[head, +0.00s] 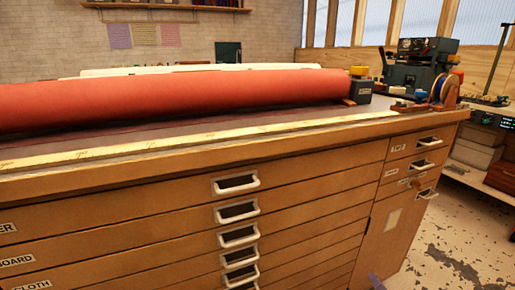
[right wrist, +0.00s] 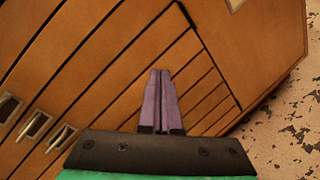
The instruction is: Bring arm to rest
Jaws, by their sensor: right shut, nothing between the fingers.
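My right gripper (head: 376,282) barely shows at the bottom edge of the head view, low in front of the wooden drawer cabinet (head: 150,200). In the right wrist view its purple fingers (right wrist: 160,74) are together with nothing between them. They point toward the cabinet's drawer fronts (right wrist: 85,60); I cannot tell the exact gap. My left gripper is not in view.
A large red roll (head: 180,95) lies on the cabinet top, with a pale roll behind it. A yellow measuring strip (head: 200,138) runs along the front edge. Drawer handles (head: 237,184) stick out from the front. Speckled floor (head: 450,250) is open at right.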

